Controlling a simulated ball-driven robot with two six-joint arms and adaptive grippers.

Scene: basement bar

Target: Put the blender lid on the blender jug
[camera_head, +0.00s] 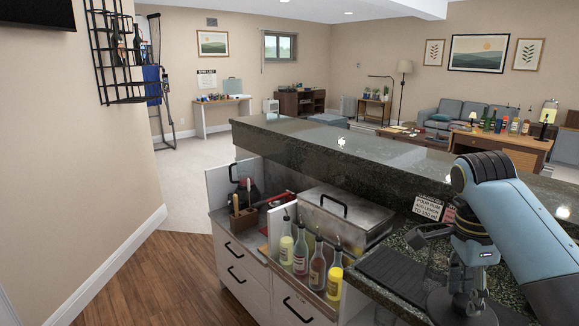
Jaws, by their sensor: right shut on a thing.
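My right arm comes in from the right and bends down over the dark lower counter. Its gripper (464,285) points down at the bottom right and is shut on a dark, rounded thing (458,312), which looks like the blender lid, though the gripper partly hides it and the frame edge cuts it off. I cannot make out the blender jug in this view. My left gripper is not in view.
A raised dark stone bar top (370,155) runs behind the lower counter. Left of the arm are a black ribbed mat (392,272), a metal box with a handle (335,215) and several bottles (301,250). Wooden floor (160,275) lies clear at left.

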